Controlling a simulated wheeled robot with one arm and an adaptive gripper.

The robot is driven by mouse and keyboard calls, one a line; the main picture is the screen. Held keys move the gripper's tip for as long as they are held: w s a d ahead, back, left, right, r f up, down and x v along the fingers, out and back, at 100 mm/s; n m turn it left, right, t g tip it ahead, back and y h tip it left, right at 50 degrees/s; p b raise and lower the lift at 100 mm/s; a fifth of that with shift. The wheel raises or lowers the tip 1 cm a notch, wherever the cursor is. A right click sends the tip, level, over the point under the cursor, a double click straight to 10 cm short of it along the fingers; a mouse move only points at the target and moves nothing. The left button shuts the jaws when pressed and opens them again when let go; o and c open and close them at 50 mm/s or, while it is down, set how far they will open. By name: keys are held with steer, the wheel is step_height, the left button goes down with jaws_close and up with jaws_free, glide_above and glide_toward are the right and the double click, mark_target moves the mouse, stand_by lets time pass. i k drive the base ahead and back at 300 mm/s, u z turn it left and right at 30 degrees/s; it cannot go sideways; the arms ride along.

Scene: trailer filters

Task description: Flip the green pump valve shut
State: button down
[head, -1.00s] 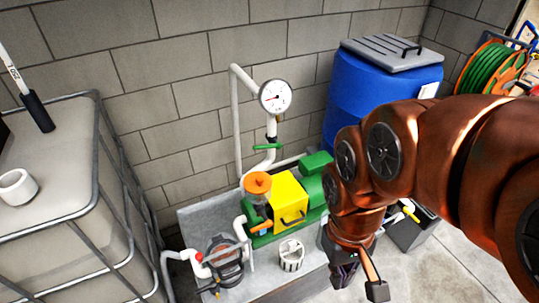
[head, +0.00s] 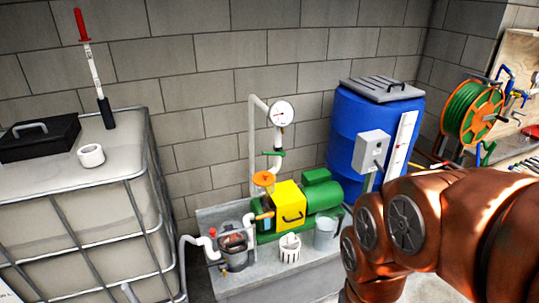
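The green valve handle (head: 273,153) sits on the white pipe below the round pressure gauge (head: 281,112), above the pump. It looks roughly level, lying across the upright pipe. The green pump (head: 322,194) with a yellow box-shaped cover (head: 288,204) and an orange-capped clear pot (head: 264,180) stands on the grey bench. My copper-coloured arm comes in from the right and ends at the bottom edge, right of the bench. My gripper is out of the picture.
A caged white tank (head: 70,208) stands left, a blue barrel (head: 350,130) behind the bench. A grey switch box (head: 371,148) stands before the barrel. A white basket (head: 290,247), a grey bucket (head: 327,233) and a strainer pot (head: 234,246) crowd the bench (head: 275,278).

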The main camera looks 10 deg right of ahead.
mark_target(282, 154)
steer(key=u, duration=0.55)
steer(key=i, duration=0.9)
steer(key=u, duration=0.5)
